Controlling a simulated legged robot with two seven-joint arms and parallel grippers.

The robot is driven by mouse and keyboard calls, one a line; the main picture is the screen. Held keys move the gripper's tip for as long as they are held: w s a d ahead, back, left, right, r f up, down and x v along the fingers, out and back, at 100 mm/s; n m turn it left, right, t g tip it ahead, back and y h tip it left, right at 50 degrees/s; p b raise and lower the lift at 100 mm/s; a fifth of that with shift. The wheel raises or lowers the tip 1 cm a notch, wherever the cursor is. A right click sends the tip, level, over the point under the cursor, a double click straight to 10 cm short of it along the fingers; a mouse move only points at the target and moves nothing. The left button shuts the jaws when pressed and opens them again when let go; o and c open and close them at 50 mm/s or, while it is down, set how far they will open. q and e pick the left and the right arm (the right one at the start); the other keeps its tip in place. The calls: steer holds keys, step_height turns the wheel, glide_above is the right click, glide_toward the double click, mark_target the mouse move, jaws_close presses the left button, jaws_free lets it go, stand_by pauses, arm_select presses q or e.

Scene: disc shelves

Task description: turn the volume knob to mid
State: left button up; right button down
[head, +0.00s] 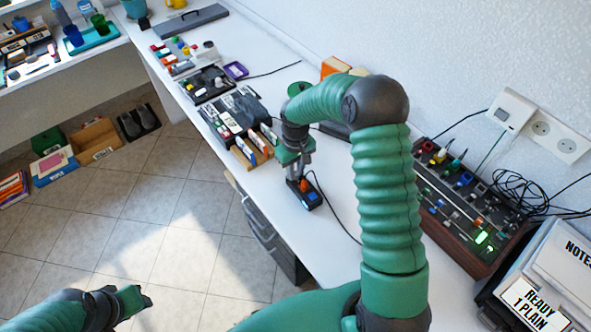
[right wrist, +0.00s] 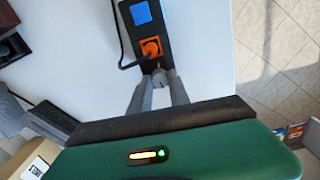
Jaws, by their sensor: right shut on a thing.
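My right gripper (head: 303,174) points down at a small black box (head: 313,205) on the white table. In the right wrist view its fingers (right wrist: 158,77) come together at the box's near end, just below an orange part (right wrist: 151,47). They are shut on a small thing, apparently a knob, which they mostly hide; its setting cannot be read. The box (right wrist: 125,18) also has a blue square (right wrist: 141,12). My left gripper (head: 136,299) is at the lower left, over the floor and away from the table; its jaw opening is unclear.
A control panel (head: 440,200) with several knobs and sliders stands at the right by the wall, beyond my right arm. A black cable (head: 335,212) runs from the box. A rack of upright cases (head: 252,147) stands left of the gripper. The table's front edge is close.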

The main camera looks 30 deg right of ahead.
steer(key=shift+m, duration=0.5)
steer(key=shift+m+p, duration=0.95)
steer(key=shift+m, duration=0.95)
steer(key=shift+m+p, duration=1.05)
steer(key=shift+m, duration=1.45)
steer(key=shift+m+p, duration=0.95)
steer(key=shift+m, duration=1.45)
steer(key=shift+m+p, duration=0.5)
steer(key=shift+m, duration=0.7)
steer(key=shift+m+p, duration=0.45)
steer(key=shift+m, duration=0.75)
steer(key=c, duration=1.2)
jaws_free()
steer(key=shift+f, duration=0.1)
